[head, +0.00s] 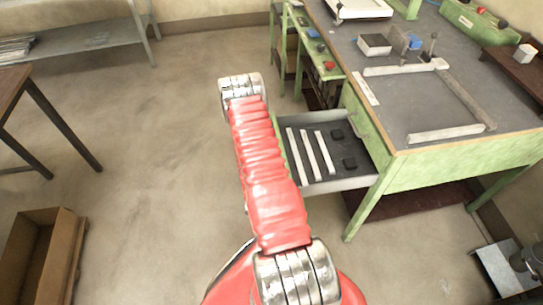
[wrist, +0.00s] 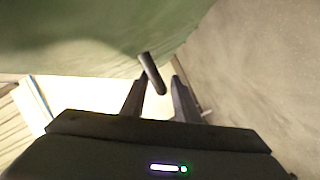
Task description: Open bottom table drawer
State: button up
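A grey metal drawer (head: 342,184) stands pulled out from the left side of the green workbench (head: 455,160) in the head view. White strips (head: 310,153) and black blocks (head: 349,163) lie in it. My arm covers part of its front end. I cannot tell whether another drawer is below it. In the wrist view, a short dark handle (wrist: 152,73) sticks out near a green surface (wrist: 85,35). My gripper (wrist: 158,84) is open, its fingers apart with the handle's end between their tips. A gap shows at the right finger. My gripper is hidden in the head view.
The bench top carries a metal frame (head: 465,98), a small box (head: 375,44) and clamps. Bare floor (head: 160,130) lies left of my arm. A cardboard box (head: 45,255) is at lower left, a brown table (head: 15,85) above it.

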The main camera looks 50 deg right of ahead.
jog(key=v, duration=1.3)
jog(key=shift+s+a, duration=0.2)
jog(key=shift+a, duration=0.1)
